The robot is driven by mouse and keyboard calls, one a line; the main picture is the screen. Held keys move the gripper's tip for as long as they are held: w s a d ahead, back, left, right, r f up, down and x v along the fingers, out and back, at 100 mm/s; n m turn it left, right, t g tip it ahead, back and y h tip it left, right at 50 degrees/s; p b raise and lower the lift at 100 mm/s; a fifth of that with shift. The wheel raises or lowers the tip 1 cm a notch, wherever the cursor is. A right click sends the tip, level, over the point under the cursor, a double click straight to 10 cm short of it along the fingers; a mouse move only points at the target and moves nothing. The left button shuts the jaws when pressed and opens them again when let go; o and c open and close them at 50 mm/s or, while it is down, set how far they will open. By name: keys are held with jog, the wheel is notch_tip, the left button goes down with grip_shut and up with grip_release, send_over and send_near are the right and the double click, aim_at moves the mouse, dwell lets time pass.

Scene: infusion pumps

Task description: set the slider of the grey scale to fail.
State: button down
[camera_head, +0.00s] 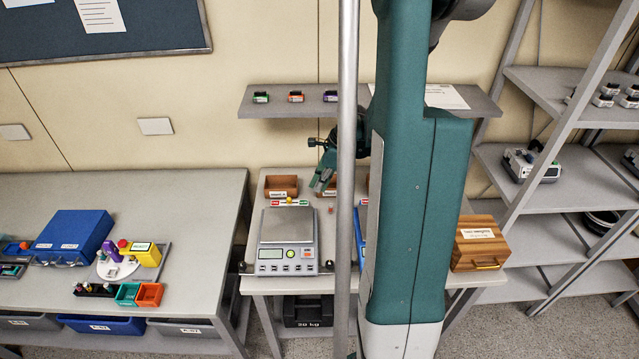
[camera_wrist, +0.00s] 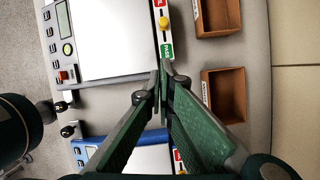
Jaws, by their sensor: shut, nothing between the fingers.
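The grey scale (camera_head: 287,262) stands on the table, its display and buttons facing the front. At its back edge is a slider strip with a yellow knob (camera_head: 289,200) between a red label (camera_head: 276,202) on the left and a green label (camera_head: 303,202) on the right. My gripper (camera_head: 319,190) is shut and empty, behind and to the right of the strip. In the wrist view its tips (camera_wrist: 161,66) appear just beside the green label.
A blue scale (camera_wrist: 128,160) stands to the right of the grey one, largely hidden by my arm in the head view. Small brown bins (camera_head: 281,186) sit behind the scales. A shelf (camera_head: 270,107) hangs above. A wooden box (camera_head: 480,243) stands at the right.

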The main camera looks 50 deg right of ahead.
aim_at(291, 205)
jog(key=x, duration=0.7)
jog(key=shift+w+a+f+p, duration=0.15)
jog(key=shift+w+a, duration=0.45)
jog(key=shift+w, duration=0.25)
jog(key=shift+w+a+f+p, duration=0.15)
jog(key=shift+w+a, duration=0.45)
jog(key=shift+w, duration=0.25)
jog(key=shift+w+a, duration=0.1)
jog(key=shift+w+a+b, duration=0.7)
jog(key=shift+w+a, duration=0.6)
jog(key=shift+a, duration=0.05)
jog(key=shift+s+d, duration=0.5)
jog(key=shift+s, duration=0.15)
jog(key=shift+s+d+r+b, duration=0.15)
jog(key=shift+s+d+b, duration=0.1)
jog(key=shift+s+d, duration=0.25)
jog(key=shift+s+d+r+b, duration=0.2)
jog(key=shift+s+d+b, duration=0.05)
jog(key=shift+s, duration=0.3)
jog(key=v, duration=0.9)
jog(key=shift+r, duration=0.25)
